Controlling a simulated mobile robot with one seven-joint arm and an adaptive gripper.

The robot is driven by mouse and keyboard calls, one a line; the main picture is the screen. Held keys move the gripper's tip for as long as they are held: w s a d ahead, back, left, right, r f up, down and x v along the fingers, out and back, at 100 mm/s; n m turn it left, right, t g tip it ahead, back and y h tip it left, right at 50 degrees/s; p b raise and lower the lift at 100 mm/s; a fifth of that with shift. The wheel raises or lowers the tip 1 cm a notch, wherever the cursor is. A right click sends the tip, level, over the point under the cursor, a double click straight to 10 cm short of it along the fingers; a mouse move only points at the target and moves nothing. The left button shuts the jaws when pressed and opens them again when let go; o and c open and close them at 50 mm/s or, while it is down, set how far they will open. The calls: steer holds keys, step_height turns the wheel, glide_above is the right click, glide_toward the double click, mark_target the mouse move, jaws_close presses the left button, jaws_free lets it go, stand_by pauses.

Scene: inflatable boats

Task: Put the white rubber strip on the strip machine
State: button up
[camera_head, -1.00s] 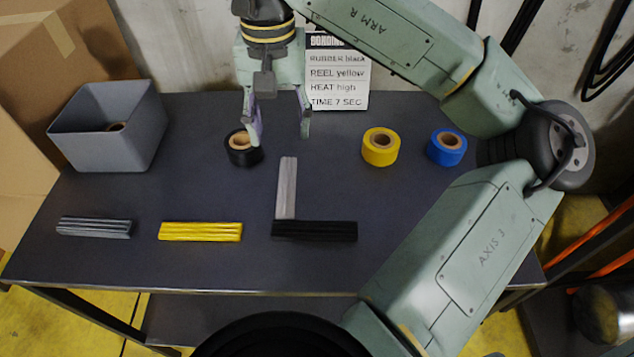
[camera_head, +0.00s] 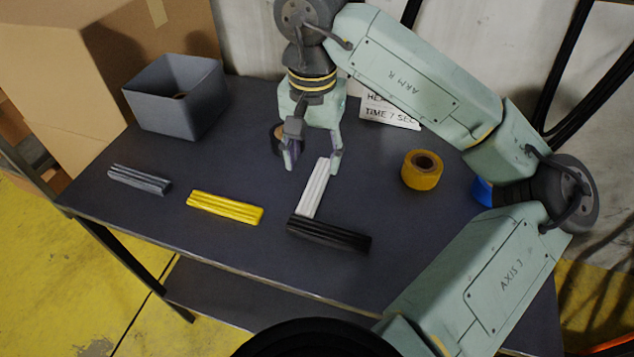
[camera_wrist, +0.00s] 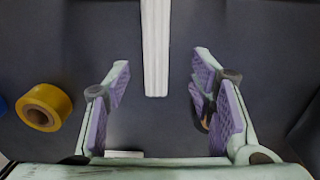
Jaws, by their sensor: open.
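The white rubber strip (camera_head: 313,187) lies on the dark table, its near end against the black strip (camera_head: 328,233). In the wrist view the white strip (camera_wrist: 155,45) runs from the top edge down to between and just ahead of my fingertips. My gripper (camera_head: 314,167) is open and empty above the table, at the strip's far end; it also shows in the wrist view (camera_wrist: 162,65), with purple pads apart and not touching the strip. No strip machine can be made out in these views.
Grey (camera_head: 140,179) and yellow (camera_head: 225,206) strips lie to the left. A grey bin (camera_head: 170,110) stands at the back left. A black reel (camera_head: 276,140) is behind my gripper. Yellow (camera_head: 421,171) and blue (camera_head: 482,191) reels are to the right. A sign (camera_head: 391,113) is partly hidden.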

mark_target(316, 183)
steer(key=shift+s+d+f+p, duration=0.1)
steer(key=shift+f+p, duration=0.35)
steer(key=shift+f, duration=0.9)
steer(key=shift+s+d+f+p, duration=0.1)
steer(key=shift+f+p, duration=0.3)
steer(key=shift+f, duration=0.9)
steer(key=shift+c, duration=0.4)
jaws_close()
steer(key=shift+r, duration=0.1)
